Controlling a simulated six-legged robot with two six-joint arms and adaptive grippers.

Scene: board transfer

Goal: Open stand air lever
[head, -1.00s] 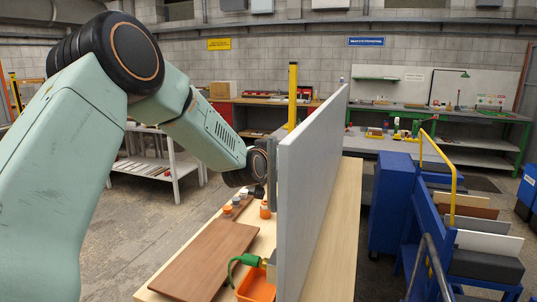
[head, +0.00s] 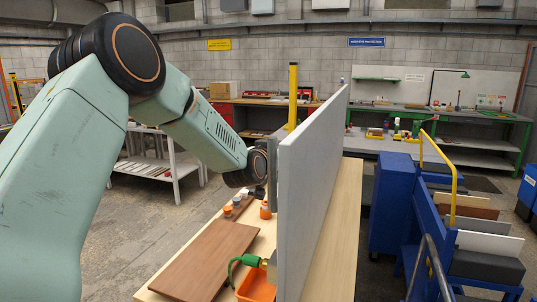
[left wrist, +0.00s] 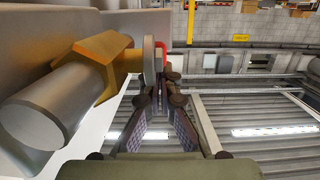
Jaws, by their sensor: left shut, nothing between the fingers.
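In the left wrist view a brass hexagonal fitting (left wrist: 108,66) with a thick grey cylinder (left wrist: 45,105) lies at the left. A round pale disc (left wrist: 148,60) stands at its end, and a narrow red piece (left wrist: 161,56), perhaps the air lever, shows just beside it. My left gripper (left wrist: 160,92) is shut and empty, its fingertips right below the disc and red piece. I cannot tell whether they touch. In the head view the fingers and the valve are hidden behind the large upright grey board (head: 309,190). My right gripper is not in view.
A brown board (head: 205,262), small orange-and-white containers (head: 237,201) and an orange bin (head: 256,287) with a green-handled tool (head: 243,262) are on the wooden table (head: 345,240). A yellow post (head: 293,95) rises behind the board. A blue rack (head: 395,205) of panels stands at right.

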